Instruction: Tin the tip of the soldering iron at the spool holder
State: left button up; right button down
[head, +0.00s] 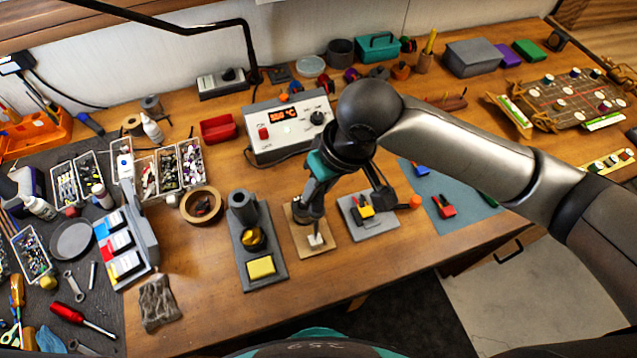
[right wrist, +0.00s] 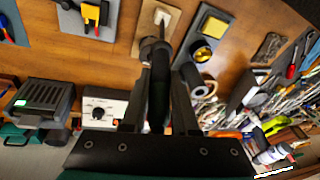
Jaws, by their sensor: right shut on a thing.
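My right gripper (head: 318,205) is shut on the dark handle of the soldering iron (right wrist: 160,85), which points down. In the head view the iron's lower end is above a small tan board (head: 328,250) with a pale piece (head: 316,240) on it. This may be the spool holder; the gripper and arm hide part of it. In the right wrist view the tan board (right wrist: 143,42) and pale piece (right wrist: 162,16) lie beyond the iron's far end. I cannot tell whether the tip touches the piece. My left gripper is not in view.
Left of the board stands a grey iron stand (head: 250,240) with a brass-coloured coil and a yellow sponge (head: 262,267). To the right is a grey plate (head: 385,222) with yellow and red parts. The soldering station (head: 290,125) is behind. Bare wood lies in front.

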jog(key=shift+p, duration=1)
dwell(3.0)
jog(key=shift+r, duration=0.1)
dwell(1.0)
notch_tip(320, 180, up, 4)
jog(key=p, duration=0.6)
jog(key=shift+r+p, duration=0.45)
jog(key=shift+r, duration=0.55)
jog(key=shift+f, duration=0.1)
